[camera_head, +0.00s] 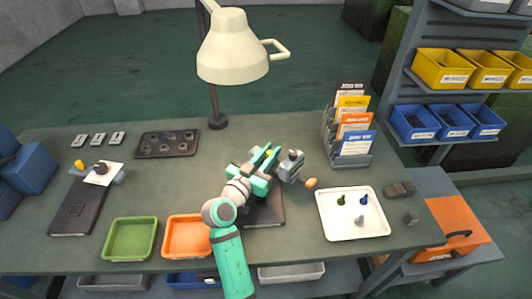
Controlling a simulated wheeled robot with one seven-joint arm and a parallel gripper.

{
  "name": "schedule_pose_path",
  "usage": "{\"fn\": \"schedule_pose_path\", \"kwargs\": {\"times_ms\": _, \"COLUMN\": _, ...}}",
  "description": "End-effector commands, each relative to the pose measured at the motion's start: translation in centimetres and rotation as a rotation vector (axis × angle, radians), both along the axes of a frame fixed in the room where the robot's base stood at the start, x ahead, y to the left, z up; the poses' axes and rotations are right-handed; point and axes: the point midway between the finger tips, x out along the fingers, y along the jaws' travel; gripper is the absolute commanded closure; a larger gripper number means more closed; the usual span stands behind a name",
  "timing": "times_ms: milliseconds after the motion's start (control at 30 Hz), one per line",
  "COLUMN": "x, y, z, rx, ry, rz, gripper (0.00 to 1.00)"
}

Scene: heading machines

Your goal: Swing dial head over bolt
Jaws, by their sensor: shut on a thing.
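My gripper (268,167), teal, is over a dark base plate (272,210) near the middle of the bench. It is shut on part of the dial head (291,166), a grey rounded piece showing just right of the fingers. My arm and fingers hide much of the dial stand and the exact grip. I cannot make out a bolt under the head. A small orange round piece (311,182) shows just to the right of the head.
An orange tray (187,252) and a green tray (130,257) lie front left. A white tray (324,213) with small coloured pieces is at right, a card rack (351,163) behind it. A lamp (233,50) stands behind. The left holds a second dark plate (78,215) with a fixture.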

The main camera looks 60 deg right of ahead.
Motion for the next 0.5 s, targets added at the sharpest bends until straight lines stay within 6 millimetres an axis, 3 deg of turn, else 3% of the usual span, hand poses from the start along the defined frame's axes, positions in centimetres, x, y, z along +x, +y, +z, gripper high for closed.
{"fn": "schedule_pose_path", "kwargs": {"times_ms": 200, "x": -0.09, "y": -0.09, "z": 0.00, "rx": 0.000, "ry": 0.001, "rz": -0.002, "gripper": 1.00}}
{"fn": "schedule_pose_path", "kwargs": {"times_ms": 233, "x": -0.09, "y": -0.09, "z": 0.00, "rx": 0.000, "ry": 0.001, "rz": -0.002, "gripper": 0.81}}
{"fn": "schedule_pose_path", "kwargs": {"times_ms": 300, "x": -0.09, "y": -0.09, "z": -0.01, "rx": 0.000, "ry": 0.001, "rz": -0.002, "gripper": 0.65}}
{"fn": "schedule_pose_path", "kwargs": {"times_ms": 500, "x": -0.02, "y": -0.02, "z": -0.01, "rx": 0.000, "ry": 0.001, "rz": 0.000, "gripper": 0.65}}
